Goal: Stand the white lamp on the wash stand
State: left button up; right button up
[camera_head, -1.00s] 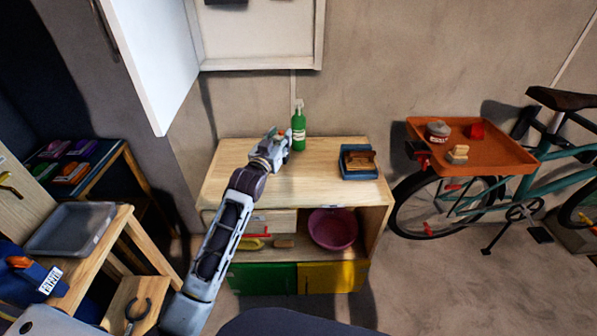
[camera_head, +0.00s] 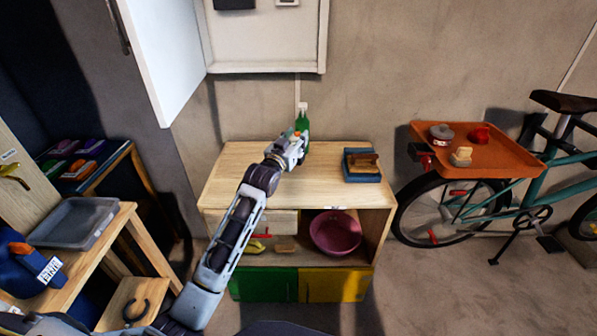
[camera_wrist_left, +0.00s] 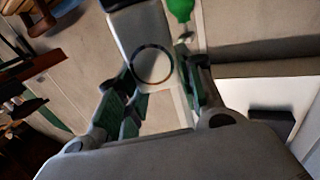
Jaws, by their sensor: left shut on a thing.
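The wash stand (camera_head: 240,175) is a wooden cabinet with a pale top, standing against the wall. My left gripper (camera_head: 292,146) is over the back of its top, just in front of the green bottle. In the left wrist view, my left gripper (camera_wrist_left: 160,100) is shut on a pale, blocky thing with a dark ring on its face, apparently the white lamp (camera_wrist_left: 135,35). The lamp is mostly hidden behind the gripper in the head view. I cannot tell whether its base touches the top. My right gripper is not in view.
The green bottle (camera_head: 303,118) stands at the back of the top. A blue box with a brown thing (camera_head: 362,165) is at the right. The top's left and front are clear. A white wall cabinet (camera_head: 265,45) hangs above. A bike with an orange tray (camera_head: 500,157) stands right.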

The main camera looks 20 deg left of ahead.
pick_arm(q)
jog(key=shift+f+b, duration=0.35)
jog(key=shift+f, duration=2.1)
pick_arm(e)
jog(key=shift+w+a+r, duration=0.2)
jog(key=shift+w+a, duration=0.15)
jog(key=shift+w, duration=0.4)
pick_arm(q)
jog(key=shift+f, duration=0.65)
notch_tip(320, 180, down, 4)
jog(key=shift+r+b, duration=0.2)
jog(key=shift+b, duration=0.15)
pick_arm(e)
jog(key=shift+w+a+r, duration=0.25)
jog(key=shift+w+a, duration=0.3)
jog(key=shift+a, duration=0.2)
